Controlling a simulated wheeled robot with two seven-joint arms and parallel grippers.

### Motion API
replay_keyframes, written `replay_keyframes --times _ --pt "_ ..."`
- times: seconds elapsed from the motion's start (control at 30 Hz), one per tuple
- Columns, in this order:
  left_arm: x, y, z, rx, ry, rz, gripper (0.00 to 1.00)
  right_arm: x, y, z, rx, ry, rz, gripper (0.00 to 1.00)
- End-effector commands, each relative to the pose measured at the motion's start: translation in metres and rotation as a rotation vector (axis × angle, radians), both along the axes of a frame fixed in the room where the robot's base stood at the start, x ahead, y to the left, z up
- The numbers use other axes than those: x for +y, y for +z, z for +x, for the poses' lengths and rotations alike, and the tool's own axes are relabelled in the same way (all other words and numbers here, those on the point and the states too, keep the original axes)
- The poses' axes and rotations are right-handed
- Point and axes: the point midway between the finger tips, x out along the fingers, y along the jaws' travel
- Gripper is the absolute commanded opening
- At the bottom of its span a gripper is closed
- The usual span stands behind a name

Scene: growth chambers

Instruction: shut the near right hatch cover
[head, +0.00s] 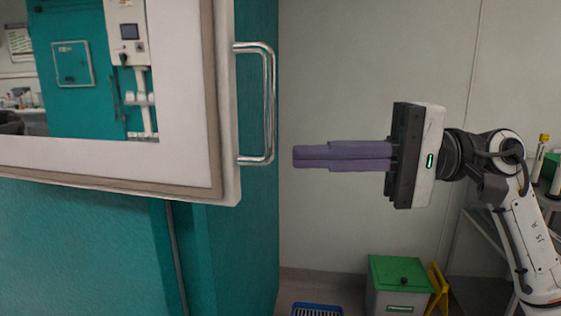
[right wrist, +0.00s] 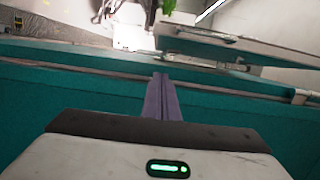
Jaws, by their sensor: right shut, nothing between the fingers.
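The hatch cover (head: 185,160) is a pale framed panel with a clear or reflective pane, at the upper left of the head view. A metal bar handle (head: 271,105) stands on its right edge. The cover's lower edge stands out from the teal chamber (head: 80,240); how far it is open I cannot tell. My right gripper (head: 297,157) is shut and empty, its purple fingers pointing left, just right of the handle's lower end with a gap in the picture. The fingers also show in the right wrist view (right wrist: 161,78). My left gripper is out of view.
A grey bin with a green lid (head: 400,272), a yellow item (head: 438,290) and a blue crate (head: 316,310) stand low by the pale wall. A shelf with bottles (head: 540,160) is at the far right. The space around my right gripper looks clear.

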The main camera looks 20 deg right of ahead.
Motion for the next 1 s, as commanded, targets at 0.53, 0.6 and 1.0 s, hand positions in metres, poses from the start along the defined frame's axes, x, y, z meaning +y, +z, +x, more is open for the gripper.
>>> replay_keyframes --times 0.53,0.6,1.0 --pt "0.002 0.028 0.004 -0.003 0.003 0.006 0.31 0.094 0.002 0.02 0.005 0.007 0.005 0.0" --pt "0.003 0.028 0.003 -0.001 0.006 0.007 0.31 0.099 0.002 0.013 0.005 0.005 0.006 0.0" --pt "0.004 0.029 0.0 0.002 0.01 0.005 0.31 0.107 0.0 0.002 0.007 0.004 0.009 0.0"
